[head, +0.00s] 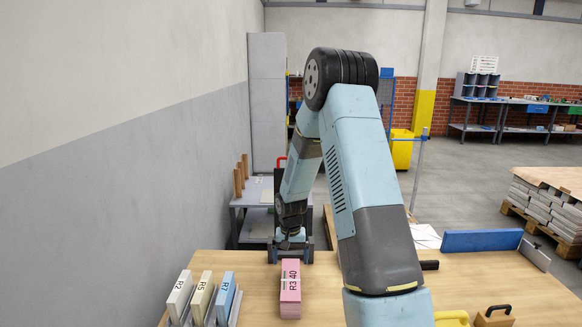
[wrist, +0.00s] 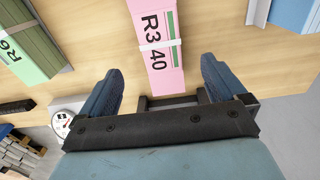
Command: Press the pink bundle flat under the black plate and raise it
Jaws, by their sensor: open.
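The pink bundle (head: 290,290), marked R3 40 with a pale band around it, lies on the wooden table. It also shows in the wrist view (wrist: 158,38), ahead of and between my fingers. My gripper (wrist: 161,66) is open and empty; in the head view my gripper (head: 290,254) is just beyond the bundle's far end. Any contact between fingers and bundle cannot be told. A dark upright part with a red handle (head: 281,159) shows behind my arm. I cannot tell whether it is the black plate.
Upright bundles R2 (head: 180,297), R5 (head: 202,299) and R7 (head: 226,299) stand at the table's left. A blue board (head: 481,240) and a wooden block with black handle (head: 493,318) are at the right. A green bundle (wrist: 28,42) and round gauge (wrist: 63,124) show in the wrist view.

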